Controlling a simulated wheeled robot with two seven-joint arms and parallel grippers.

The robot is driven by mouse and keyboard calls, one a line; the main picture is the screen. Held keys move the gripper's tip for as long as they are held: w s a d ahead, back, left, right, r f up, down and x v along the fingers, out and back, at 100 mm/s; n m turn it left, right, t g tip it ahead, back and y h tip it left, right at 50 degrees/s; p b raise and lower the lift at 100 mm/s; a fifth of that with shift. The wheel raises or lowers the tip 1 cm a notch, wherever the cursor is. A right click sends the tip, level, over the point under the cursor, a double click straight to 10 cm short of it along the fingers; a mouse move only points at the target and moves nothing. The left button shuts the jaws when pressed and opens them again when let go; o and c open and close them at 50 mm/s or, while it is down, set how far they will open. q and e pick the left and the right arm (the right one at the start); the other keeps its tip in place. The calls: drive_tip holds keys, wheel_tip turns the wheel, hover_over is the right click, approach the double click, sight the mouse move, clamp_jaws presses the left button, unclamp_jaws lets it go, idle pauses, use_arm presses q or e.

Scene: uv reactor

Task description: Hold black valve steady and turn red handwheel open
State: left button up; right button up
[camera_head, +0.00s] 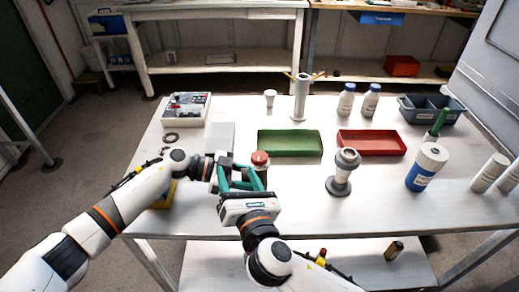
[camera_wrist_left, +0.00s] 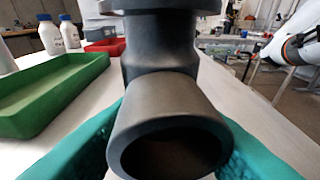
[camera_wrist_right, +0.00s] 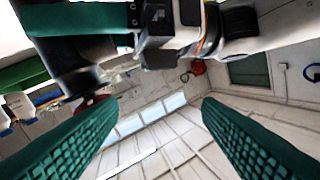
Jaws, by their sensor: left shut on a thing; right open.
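The black valve (camera_wrist_left: 165,60) fills the middle of the left wrist view, its open pipe end facing that camera. My left gripper (camera_wrist_left: 168,125) is shut on it, with a teal finger on each side. The red handwheel (camera_head: 260,157) tops the valve in the head view; most of the valve body is hidden behind the grippers. In the right wrist view the dark valve body (camera_wrist_right: 68,62) and a dark red rim of the handwheel (camera_wrist_right: 92,103) are at upper left, near one finger's tip. My right gripper (camera_wrist_right: 155,108) is open, with nothing seen between its fingers.
A green tray (camera_head: 290,154) and a red tray (camera_head: 397,152) lie behind the grippers. A box (camera_head: 186,118) sits at the table's back left. Free table lies right of the grippers.

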sight(259, 158)
drive_tip(key=s+d+h, duration=0.2)
drive_tip(key=d+h, duration=0.3)
drive_tip(key=h, duration=0.1)
drive_tip(key=shift+n+t, duration=0.3)
drive_tip(key=shift+t, duration=0.1)
drive_tip(key=w, duration=1.1)
drive_tip(key=shift+w+a+f, duration=0.2)
drive_tip(key=shift+w+f, duration=0.05)
drive_tip(key=shift+f, duration=0.1)
drive_tip(key=shift+c, duration=0.6)
drive_tip(key=c, duration=0.9)
